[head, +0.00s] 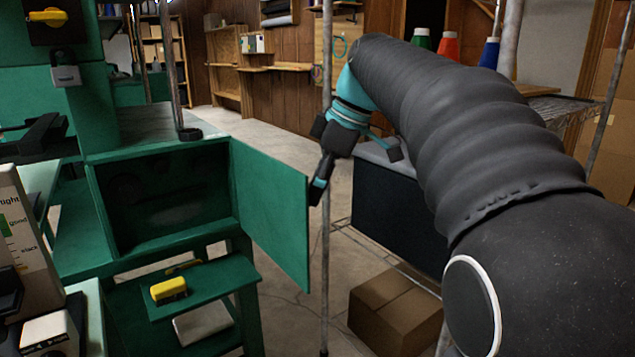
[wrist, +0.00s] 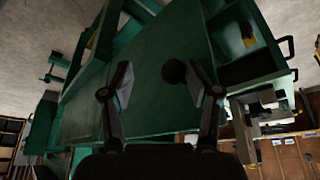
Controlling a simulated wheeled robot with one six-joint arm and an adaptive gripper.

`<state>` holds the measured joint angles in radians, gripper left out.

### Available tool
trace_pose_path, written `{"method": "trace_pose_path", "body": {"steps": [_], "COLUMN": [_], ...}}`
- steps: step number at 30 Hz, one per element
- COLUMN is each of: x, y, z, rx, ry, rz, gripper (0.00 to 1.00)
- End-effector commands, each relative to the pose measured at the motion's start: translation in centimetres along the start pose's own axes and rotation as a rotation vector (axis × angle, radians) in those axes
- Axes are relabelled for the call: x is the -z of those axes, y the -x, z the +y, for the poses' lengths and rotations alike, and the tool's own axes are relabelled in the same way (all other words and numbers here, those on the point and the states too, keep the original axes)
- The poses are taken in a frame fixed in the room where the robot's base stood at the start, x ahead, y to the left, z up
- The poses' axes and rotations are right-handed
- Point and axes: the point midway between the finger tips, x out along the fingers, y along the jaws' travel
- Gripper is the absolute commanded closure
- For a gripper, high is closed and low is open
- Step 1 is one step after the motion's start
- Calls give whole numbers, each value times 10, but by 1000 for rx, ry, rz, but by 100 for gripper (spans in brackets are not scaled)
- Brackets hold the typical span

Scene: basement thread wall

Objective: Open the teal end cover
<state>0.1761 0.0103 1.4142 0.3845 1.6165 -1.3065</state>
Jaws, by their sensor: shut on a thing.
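The teal end cover (head: 270,210) is a flat green panel hinged on the right side of a dark box opening (head: 165,195) in the green machine. It stands swung well out, with the opening exposed. My gripper (head: 317,192) is at the cover's free edge, at the end of my arm, and is shut on the cover. In the wrist view the green panel (wrist: 150,65) fills the space between my two fingers (wrist: 161,82). A dark round knob (wrist: 174,71) shows close to the right finger. The exact contact is hard to see.
A thin upright pole (head: 326,260) stands just beside my gripper. A cardboard box (head: 395,312) and a dark cabinet (head: 390,215) are to the right. A green shelf (head: 215,283) holding a yellow item (head: 168,289) sits below the opening. Bare floor lies behind the cover.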

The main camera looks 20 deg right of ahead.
Motion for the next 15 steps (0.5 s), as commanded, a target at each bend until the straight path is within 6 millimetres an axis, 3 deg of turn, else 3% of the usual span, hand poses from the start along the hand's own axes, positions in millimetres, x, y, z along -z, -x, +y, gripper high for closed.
{"method": "trace_pose_path", "body": {"steps": [5, 15], "x": [0, 0], "y": [6, 68], "z": [1, 1], "rx": [2, -3], "ry": [1, 1], "rz": [-2, 0], "gripper": [48, 48]}}
